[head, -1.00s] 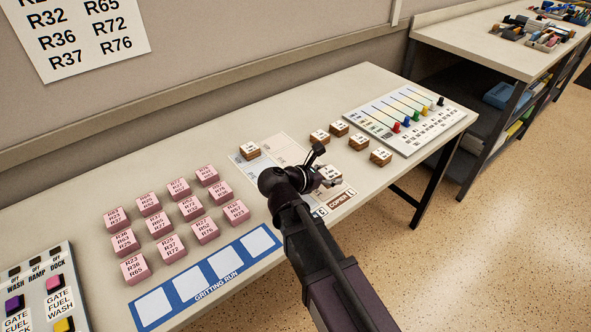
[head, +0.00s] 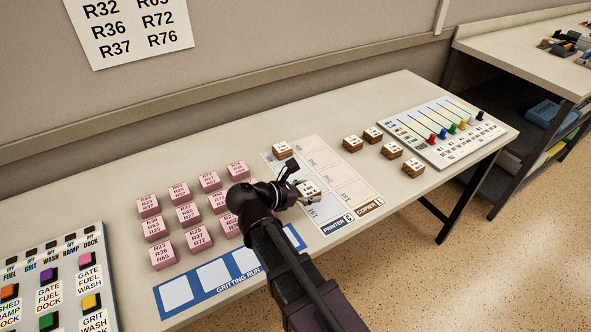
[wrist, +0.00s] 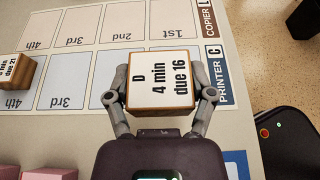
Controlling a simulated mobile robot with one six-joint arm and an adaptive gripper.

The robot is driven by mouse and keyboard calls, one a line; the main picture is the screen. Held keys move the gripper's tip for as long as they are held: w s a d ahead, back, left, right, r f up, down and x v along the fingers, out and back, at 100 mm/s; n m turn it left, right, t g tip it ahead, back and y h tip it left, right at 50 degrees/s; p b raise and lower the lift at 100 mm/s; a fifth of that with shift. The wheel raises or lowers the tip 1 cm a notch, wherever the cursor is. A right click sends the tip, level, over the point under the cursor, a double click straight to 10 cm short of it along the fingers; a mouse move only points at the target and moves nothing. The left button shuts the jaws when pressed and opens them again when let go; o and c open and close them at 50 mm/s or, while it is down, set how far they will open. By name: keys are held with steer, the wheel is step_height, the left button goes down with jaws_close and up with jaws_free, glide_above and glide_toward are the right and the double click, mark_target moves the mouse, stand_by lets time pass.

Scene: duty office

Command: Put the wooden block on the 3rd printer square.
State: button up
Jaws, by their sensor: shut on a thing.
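My gripper (head: 300,190) is shut on a wooden block (head: 309,187). In the wrist view my gripper (wrist: 162,98) has a finger on each side of the block (wrist: 160,80), whose white top reads "D 4 min due 16". The block is over the near part of the printer row, hiding the 1st square and part of the 2nd. I cannot tell whether it touches the sheet. The 3rd printer square (wrist: 68,88) is bare, left of the block in the wrist view. Another wooden block (head: 282,149) sits on the 4th printer square, cut by the wrist view's left edge (wrist: 10,72).
The copier row (head: 345,180) beside the printer row is empty. Several wooden blocks (head: 391,149) stand right of the sheet, before a slider board (head: 445,130). Pink blocks (head: 188,213) and the blue gritting run strip (head: 215,275) lie to the left. A button panel (head: 60,290) is at lower left.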

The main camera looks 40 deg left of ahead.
stand_by(0.3)
steer(key=w+a, duration=0.3)
steer(key=a, duration=0.1)
steer(key=w+a+f+b, duration=0.1)
steer(key=w+a, duration=0.6)
steer(key=a, duration=0.1)
steer(key=shift+w+f, duration=0.25)
steer(key=shift+w, duration=0.1)
steer(key=shift+b, duration=0.3)
steer(key=shift+f+b, duration=1.7)
steer(key=shift+f, duration=0.05)
steer(key=shift+f, duration=0.2)
steer(key=o, duration=1.1)
steer(key=shift+r, duration=0.15)
